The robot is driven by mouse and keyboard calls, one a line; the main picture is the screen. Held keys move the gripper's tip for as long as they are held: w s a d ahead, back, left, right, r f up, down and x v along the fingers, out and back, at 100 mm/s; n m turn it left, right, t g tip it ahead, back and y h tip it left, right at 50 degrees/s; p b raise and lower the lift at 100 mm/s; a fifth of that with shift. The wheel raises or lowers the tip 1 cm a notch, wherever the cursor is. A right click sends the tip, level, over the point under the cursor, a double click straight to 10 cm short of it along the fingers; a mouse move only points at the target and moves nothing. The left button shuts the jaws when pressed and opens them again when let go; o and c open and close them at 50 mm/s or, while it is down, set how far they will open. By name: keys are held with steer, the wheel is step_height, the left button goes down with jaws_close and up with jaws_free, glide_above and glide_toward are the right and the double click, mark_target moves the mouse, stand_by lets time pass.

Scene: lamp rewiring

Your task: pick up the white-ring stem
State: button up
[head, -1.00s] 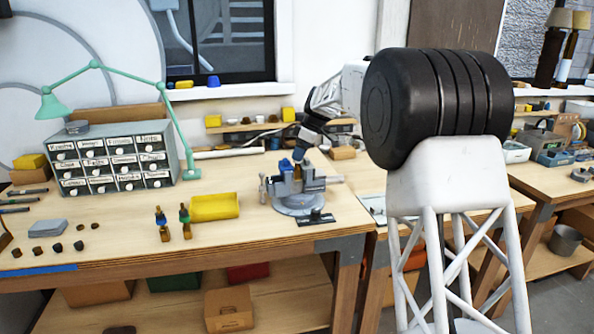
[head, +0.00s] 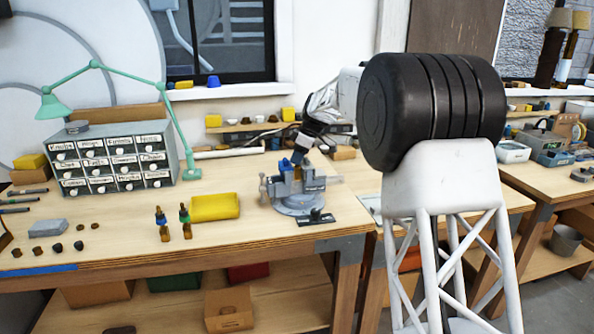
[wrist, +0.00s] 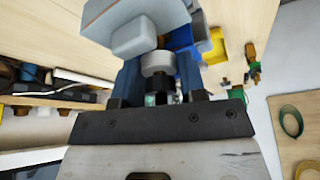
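My gripper (head: 299,156) is just above the grey-blue vise (head: 299,199) on the bench, pointing down. In the wrist view its two blue fingers (wrist: 160,80) stand apart. Between or beyond them is a pale grey ringed cylinder (wrist: 157,62) with a dark part below it. I cannot tell whether this is the white-ring stem or part of the vise, nor whether the fingers touch it. No white-ring stem can be told for sure in the head view. The vise's grey body also shows beyond the fingers in the wrist view (wrist: 134,37).
A labelled drawer cabinet (head: 118,160) and a green lamp (head: 95,65) stand at the back left. Small dark knobs lie at the front left. The front middle is mostly clear.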

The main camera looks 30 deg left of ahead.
jaws_close()
steer(key=shift+r, duration=0.2)
steer(key=shift+r, duration=1.5)
steer(key=shift+s+d+r, duration=0.1)
steer(key=shift+r, duration=0.05)
steer(key=s+d+r, duration=0.1)
steer(key=s+d, duration=0.9)
steer(key=s, duration=0.1)
steer(key=shift+s+d+r, duration=0.2)
steer(key=shift+s, duration=0.15)
